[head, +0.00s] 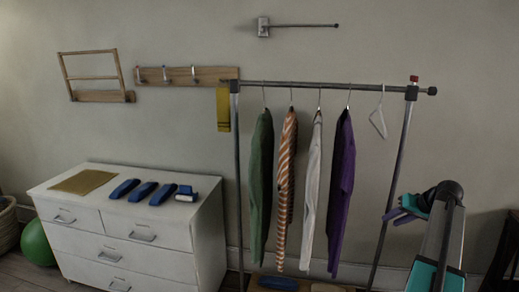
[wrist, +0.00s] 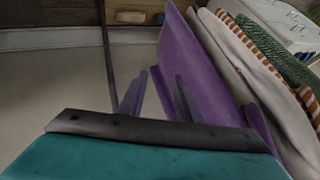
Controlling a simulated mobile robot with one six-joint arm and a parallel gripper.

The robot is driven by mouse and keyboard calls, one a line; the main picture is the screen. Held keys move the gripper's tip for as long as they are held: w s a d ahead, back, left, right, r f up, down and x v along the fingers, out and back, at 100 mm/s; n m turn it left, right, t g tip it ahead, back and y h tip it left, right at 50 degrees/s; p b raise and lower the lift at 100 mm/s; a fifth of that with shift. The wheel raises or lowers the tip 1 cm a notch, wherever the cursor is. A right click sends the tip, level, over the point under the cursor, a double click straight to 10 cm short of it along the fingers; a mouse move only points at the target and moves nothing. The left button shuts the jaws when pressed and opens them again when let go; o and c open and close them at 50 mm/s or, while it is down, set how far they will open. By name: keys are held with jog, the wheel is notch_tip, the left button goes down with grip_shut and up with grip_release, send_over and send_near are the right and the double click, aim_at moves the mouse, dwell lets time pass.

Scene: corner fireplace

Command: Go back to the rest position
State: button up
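My gripper (head: 393,216) is at the right in the head view, just right of the rack's right post and apart from the clothes.
The clothes rack (head: 290,83) holds green, striped, white and purple garments and an empty white hanger (head: 378,122). A white dresser (head: 125,228) stands left with blue items on top. A green ball (head: 36,243) lies beside it. A wall rod (head: 300,25) is above the rack.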

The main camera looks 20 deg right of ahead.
jog(key=w+a+f+n+g+y, duration=0.1)
jog(key=w+a+f+g, duration=0.15)
jog(key=a+f, duration=1.05)
jog(key=w+a+f+g+y, duration=0.1)
jog(key=w+a+f+g, duration=0.15)
jog(key=a+f, duration=1.1)
jog(key=s+a+f+n+g, duration=0.1)
jog(key=s+a+f+g, duration=0.15)
jog(key=a+f, duration=0.5)
jog(key=s+a+f+n+g, duration=0.1)
jog(key=s+a+f, duration=0.4)
jog(key=a, duration=0.4)
jog(key=s+a+f+n+g+h, duration=0.1)
jog(key=s+a+f, duration=0.3)
jog(key=s, duration=0.4)
jog(key=s+a+f+n+g, duration=0.1)
jog(key=s+a+f+g, duration=0.1)
jog(key=s+a+f, duration=0.3)
jog(key=s+a+f+n+g+h, duration=0.1)
jog(key=s+a+f+g, duration=0.1)
jog(key=s+a+f, duration=0.2)
jog(key=s+a, duration=0.3)
jog(key=s, duration=0.4)
jog(key=shift+s+a+f+n+h, duration=0.2)
jog(key=shift+a+f+n+h, duration=0.1)
jog(key=shift+f, duration=0.05)
